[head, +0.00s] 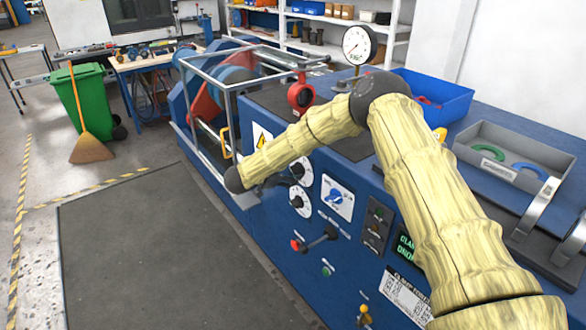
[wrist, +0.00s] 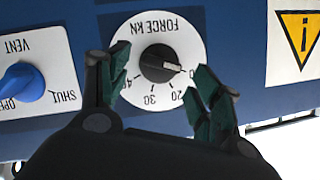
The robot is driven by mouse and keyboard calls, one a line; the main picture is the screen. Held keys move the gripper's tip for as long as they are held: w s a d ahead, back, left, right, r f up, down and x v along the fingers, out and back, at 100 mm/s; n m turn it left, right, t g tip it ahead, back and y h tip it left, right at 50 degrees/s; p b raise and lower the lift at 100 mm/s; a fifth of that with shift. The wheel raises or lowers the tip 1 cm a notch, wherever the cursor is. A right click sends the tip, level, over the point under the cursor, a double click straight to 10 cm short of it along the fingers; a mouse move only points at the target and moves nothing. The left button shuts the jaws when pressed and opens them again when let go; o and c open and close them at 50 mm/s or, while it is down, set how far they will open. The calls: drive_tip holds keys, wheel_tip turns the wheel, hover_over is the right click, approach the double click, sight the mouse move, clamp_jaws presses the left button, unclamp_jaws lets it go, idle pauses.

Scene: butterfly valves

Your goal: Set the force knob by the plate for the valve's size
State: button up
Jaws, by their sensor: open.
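The force knob (wrist: 158,64) is black, on a round white dial (wrist: 192,38) marked FORCE KN, upside down in the wrist view. Its white mark points right and slightly down, past the 20; the number there is partly hidden by a finger. My gripper (wrist: 156,68) is open, its green-padded fingers on either side of the knob, with gaps to it. A plate with small print (head: 406,296), headed CLAMP, is low on the blue panel; its rows are too small to read. A red valve (head: 301,95) sits on the bench top in the head view.
A blue vent knob (wrist: 22,82) is left of the dial in the wrist view; a yellow warning sign (wrist: 302,38) is right. The head view shows a red-ended lever (head: 312,241), a lit green display (head: 405,246), a pressure gauge (head: 359,44) and a grey tray (head: 510,150).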

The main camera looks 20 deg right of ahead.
sight(296, 170)
drive_tip(key=shift+p+x, duration=0.3)
drive_tip(key=shift+x, duration=1)
drive_tip(key=c, duration=1)
drive_tip(key=shift+f+b, duration=0.1)
drive_tip(key=shift+b, duration=0.2)
